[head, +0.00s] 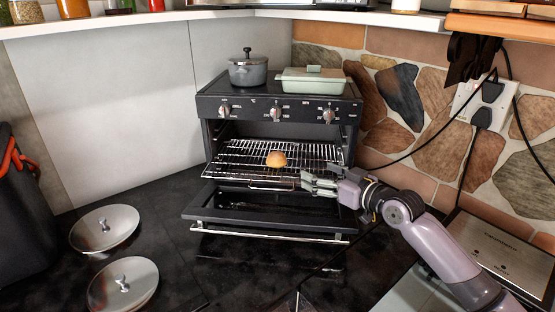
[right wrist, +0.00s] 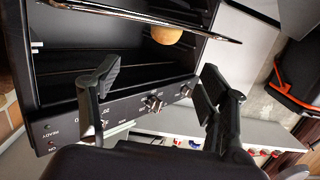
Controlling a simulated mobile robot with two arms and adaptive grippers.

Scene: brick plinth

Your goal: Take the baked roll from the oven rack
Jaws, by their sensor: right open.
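The baked roll (head: 276,159) is small, round and golden brown. It sits on the wire oven rack (head: 235,160), which is pulled partly out of the open black oven (head: 210,110). My right gripper (head: 318,183) is open and empty at the front right of the rack, to the right of the roll and apart from it. In the right wrist view the roll (right wrist: 167,35) shows at the top, beyond the spread fingers (right wrist: 157,86), partly cut off by the rack's edge (right wrist: 150,17). My left gripper is not in view.
The oven door (head: 260,218) hangs open below the rack. A grey pot (head: 248,72) and a green lidded dish (head: 312,80) stand on the oven. Two metal lids (head: 104,228) lie at the left on the dark counter. A metal appliance (head: 500,255) stands at the right.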

